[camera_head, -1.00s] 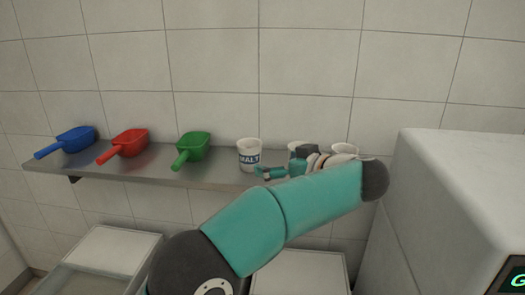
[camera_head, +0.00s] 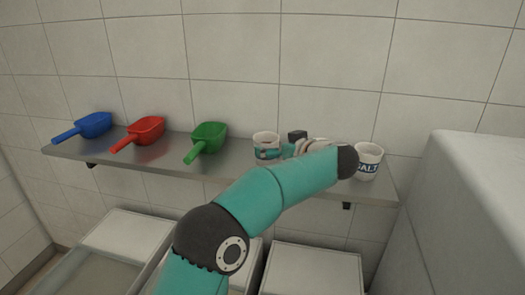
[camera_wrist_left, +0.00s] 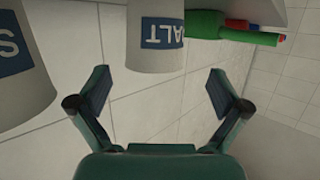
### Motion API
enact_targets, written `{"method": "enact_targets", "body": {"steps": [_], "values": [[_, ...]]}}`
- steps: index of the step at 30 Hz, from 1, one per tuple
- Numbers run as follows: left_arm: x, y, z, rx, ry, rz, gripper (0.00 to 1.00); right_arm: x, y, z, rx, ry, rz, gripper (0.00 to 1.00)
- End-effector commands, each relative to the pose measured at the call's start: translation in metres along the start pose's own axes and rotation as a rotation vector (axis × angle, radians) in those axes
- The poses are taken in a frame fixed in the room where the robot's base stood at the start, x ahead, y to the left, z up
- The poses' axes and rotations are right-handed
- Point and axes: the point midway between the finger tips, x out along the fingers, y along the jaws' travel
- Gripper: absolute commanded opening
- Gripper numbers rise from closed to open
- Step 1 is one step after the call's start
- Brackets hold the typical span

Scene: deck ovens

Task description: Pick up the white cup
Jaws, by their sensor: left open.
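Three white cups stand on the grey wall shelf. The left cup (camera_head: 265,137) is partly covered by my left gripper (camera_head: 279,151). In the left wrist view this cup (camera_wrist_left: 154,18) appears upside down, with "ALT" showing on its blue label. It lies ahead, in line with the gap between the open fingers (camera_wrist_left: 157,86), and nothing is gripped. A second cup (camera_wrist_left: 22,75) with an "S" on its label is at the left of the wrist view; in the head view my arm mostly hides it. The right cup (camera_head: 369,154) reads "SALT". My right gripper is out of view.
Blue (camera_head: 93,124), red (camera_head: 146,129) and green (camera_head: 209,136) scoops lie left of the cups on the shelf (camera_head: 180,168). A large pale box-shaped unit (camera_head: 465,190) stands at the right. Lidded bins (camera_head: 318,262) stand below. The tiled wall is behind.

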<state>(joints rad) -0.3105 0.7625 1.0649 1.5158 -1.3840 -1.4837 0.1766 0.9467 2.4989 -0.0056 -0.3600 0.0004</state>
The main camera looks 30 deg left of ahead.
Motion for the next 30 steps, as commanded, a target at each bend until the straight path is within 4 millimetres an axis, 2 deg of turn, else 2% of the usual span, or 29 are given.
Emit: {"method": "enact_targets", "body": {"steps": [7,16,25,30], "values": [[0.015,0.002,-0.002,0.000,0.000,0.000,1.00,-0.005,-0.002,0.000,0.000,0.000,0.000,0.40],[0.054,0.005,-0.005,0.000,-0.001,-0.001,1.00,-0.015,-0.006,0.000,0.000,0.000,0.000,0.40],[0.059,0.006,-0.004,0.001,0.000,0.003,1.00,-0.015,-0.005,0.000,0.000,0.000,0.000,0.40],[0.059,0.006,-0.004,0.000,0.000,0.003,0.72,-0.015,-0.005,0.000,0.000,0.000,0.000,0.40]]}}
